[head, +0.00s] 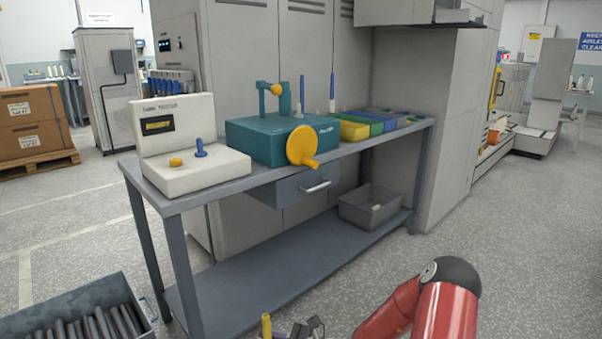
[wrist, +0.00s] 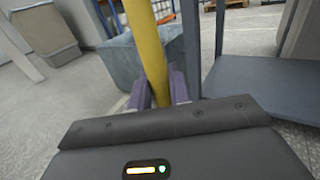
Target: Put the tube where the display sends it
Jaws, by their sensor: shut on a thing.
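My gripper (wrist: 159,88) is shut on a yellow tube (wrist: 148,40), which stands up between its purple fingers in the wrist view. In the head view the tube's tip (head: 266,325) shows at the bottom edge, beside my gripper, low in front of the bench. The tester (head: 190,115) stands on the bench's left end. Its display (head: 158,125) is lit with yellow lettering, which seems to read "READY". A blue peg (head: 200,149) and a yellow knob (head: 176,162) stand on its base. Yellow (head: 353,131), green (head: 376,127) and blue (head: 389,122) trays lie at the bench's right.
A teal machine (head: 255,143) with a yellow crank (head: 302,146) stands mid-bench, above a drawer (head: 300,187). A grey bin (head: 370,212) sits on the lower shelf. A metal crate (head: 135,285) of dark tubes stands at lower left. Open floor lies right of the bench.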

